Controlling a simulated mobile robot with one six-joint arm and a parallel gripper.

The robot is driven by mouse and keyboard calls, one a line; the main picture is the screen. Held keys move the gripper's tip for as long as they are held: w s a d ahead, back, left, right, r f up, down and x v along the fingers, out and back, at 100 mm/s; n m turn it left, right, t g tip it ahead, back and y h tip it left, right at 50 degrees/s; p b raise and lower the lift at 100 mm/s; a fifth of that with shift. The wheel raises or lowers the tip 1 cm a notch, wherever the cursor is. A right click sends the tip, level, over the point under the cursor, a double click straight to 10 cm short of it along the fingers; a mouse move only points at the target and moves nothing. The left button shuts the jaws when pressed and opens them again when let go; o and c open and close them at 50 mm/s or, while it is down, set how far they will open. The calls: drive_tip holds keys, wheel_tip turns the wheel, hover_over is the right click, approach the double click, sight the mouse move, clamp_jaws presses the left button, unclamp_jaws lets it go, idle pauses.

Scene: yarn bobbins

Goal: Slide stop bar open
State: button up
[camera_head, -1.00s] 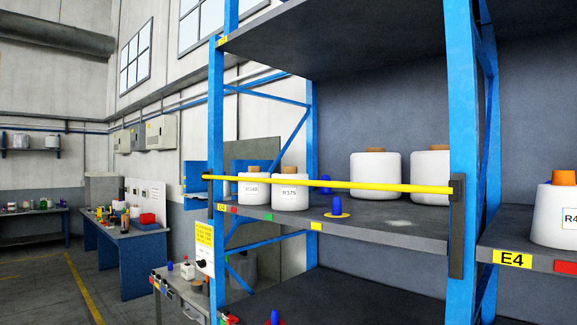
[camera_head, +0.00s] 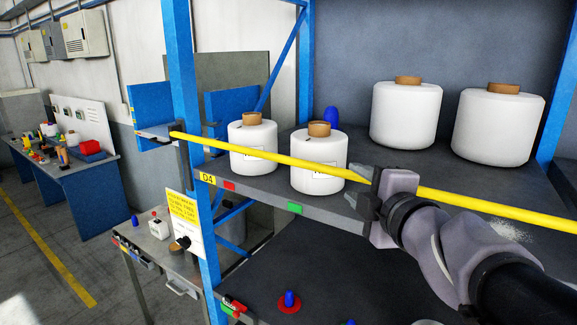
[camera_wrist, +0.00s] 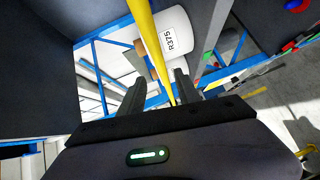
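The yellow stop bar (camera_head: 275,157) crosses the front of a blue-framed shelf, in front of the bobbins. It slopes down to the right in the head view, with its left end at the blue upright. My gripper (camera_head: 361,188) is at the bar's middle, right of the bobbin R375. In the wrist view the bar (camera_wrist: 152,40) runs between the two dark fingers (camera_wrist: 160,92), which stand apart with a visible gap beside the bar. My gripper is open, with the bar between its fingers. The bar's right end is outside the head view.
Two white bobbins (camera_head: 253,137) (camera_head: 318,150) stand close behind the bar. Two more bobbins (camera_head: 405,105) (camera_head: 497,118) stand farther back on the shelf. A blue upright (camera_head: 180,90) bounds the left side, and a small side table (camera_head: 160,245) stands left below.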

sight(331, 168)
drive_tip(key=x, duration=1.2)
drive_tip(key=shift+w+a+f+b, duration=0.15)
drive_tip(key=shift+w+a+b, duration=0.1)
drive_tip(key=shift+w+b, duration=0.1)
drive_tip(key=shift+s, duration=0.2)
clamp_jaws()
idle(0.4)
